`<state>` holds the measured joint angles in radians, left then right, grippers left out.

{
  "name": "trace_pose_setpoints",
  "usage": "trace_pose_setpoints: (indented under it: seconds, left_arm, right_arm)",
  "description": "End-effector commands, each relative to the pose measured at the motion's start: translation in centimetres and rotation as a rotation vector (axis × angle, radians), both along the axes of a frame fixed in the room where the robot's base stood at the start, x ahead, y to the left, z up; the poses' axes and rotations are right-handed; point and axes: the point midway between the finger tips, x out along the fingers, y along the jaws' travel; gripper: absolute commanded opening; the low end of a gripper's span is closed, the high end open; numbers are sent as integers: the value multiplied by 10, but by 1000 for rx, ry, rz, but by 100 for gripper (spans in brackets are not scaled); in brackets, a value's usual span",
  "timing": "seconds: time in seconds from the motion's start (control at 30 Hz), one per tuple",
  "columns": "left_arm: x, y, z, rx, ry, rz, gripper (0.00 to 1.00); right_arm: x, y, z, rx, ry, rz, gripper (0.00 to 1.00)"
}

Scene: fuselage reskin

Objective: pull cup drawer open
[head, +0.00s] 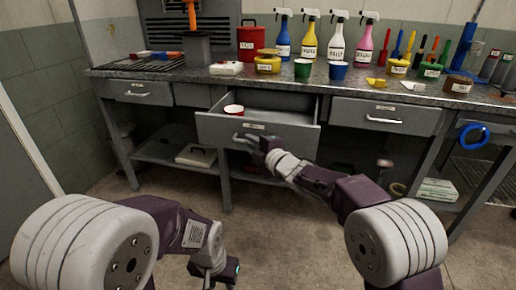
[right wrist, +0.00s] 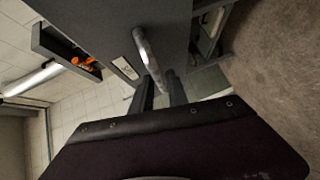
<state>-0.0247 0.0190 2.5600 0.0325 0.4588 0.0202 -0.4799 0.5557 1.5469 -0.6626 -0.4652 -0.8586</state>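The middle drawer (head: 255,120) under the workbench stands pulled out, and a red cup with a pale inside (head: 234,109) sits in it at the left. My right gripper (head: 262,143) is at the drawer's front, at its metal handle (head: 240,139). In the right wrist view, the handle (right wrist: 148,55) runs down between the two dark fingers of my right gripper (right wrist: 161,93), which look closed around it. My left gripper (head: 215,275) hangs low over the floor, away from the bench; its finger opening cannot be made out.
Shut drawers flank it, left (head: 138,92) and right (head: 385,115). Spray bottles (head: 336,42), a red canister (head: 250,42) and small cups stand on the bench top. A lower shelf (head: 180,155) holds a few items. The floor before the bench is clear.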

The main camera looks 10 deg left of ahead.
Motion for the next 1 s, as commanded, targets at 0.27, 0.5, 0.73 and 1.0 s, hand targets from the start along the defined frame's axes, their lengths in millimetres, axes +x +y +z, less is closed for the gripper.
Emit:
trace_pose_setpoints:
  seconds: [0.27, 0.5, 0.73, 1.0]
  left_arm:
    - [0, 0, 6, 0, 0, 0, 36]
    - [0, 0, 9, 0, 0, 0, 36]
    - [0, 0, 9, 0, 0, 0, 36]
    - [0, 0, 9, 0, 0, 0, 36]
  right_arm:
    - [-33, -33, 9, 0, -1, -2, 20]
    - [-52, -50, 11, 0, -1, -1, 20]
    - [-53, -51, 11, 0, -1, -1, 20]
    - [-30, -138, 28, 21, -1, -177, 20]
